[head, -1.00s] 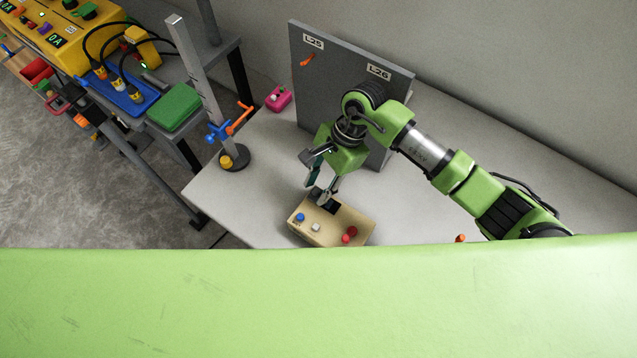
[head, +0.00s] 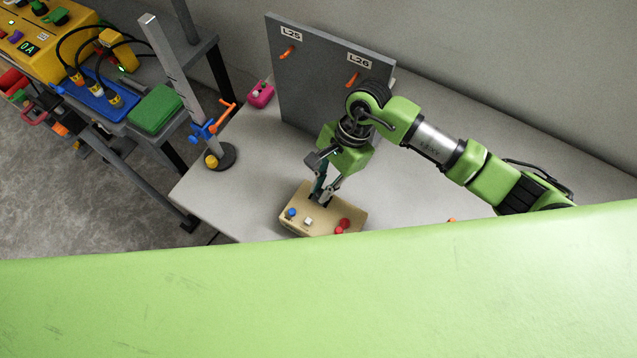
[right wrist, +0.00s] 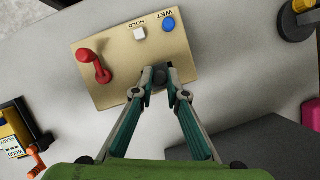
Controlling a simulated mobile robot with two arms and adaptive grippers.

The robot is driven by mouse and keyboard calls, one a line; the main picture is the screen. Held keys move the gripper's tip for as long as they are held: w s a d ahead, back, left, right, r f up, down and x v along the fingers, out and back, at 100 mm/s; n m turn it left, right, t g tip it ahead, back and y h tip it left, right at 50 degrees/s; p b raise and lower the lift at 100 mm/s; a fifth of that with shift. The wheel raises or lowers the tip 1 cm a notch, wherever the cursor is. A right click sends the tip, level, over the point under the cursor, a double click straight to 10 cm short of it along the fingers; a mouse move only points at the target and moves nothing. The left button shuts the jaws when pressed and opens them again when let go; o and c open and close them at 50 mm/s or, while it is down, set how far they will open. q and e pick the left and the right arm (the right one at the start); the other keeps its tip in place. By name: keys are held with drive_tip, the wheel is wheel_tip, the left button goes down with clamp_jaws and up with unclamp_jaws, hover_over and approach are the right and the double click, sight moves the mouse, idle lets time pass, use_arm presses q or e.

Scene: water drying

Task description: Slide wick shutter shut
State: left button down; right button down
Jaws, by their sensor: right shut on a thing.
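A beige box (head: 350,217) stands on the grey table, with a blue button (head: 291,212), a white button (head: 308,221) and a red handle (head: 344,223) on its top. In the right wrist view, the blue button is marked WET and the white one HOLD. My right gripper (head: 324,195) reaches down to the box's back edge. In the right wrist view its fingertips (right wrist: 160,74) are shut on a small dark part (right wrist: 160,84) at that edge, which may be the wick shutter. The fingers hide much of it. My left gripper is out of view.
A grey upright panel (head: 310,85) marked L25 and L26 stands behind my right arm. A metal post (head: 176,80) with blue and orange clamps stands at the left, near a pink block (head: 261,95). A wood-labelled item (right wrist: 15,133) lies at the wrist view's left.

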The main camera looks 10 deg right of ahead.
drive_tip(key=c, duration=2)
unclamp_jaws()
drive_tip(key=shift+s, duration=0.1)
drive_tip(key=v, duration=1.2)
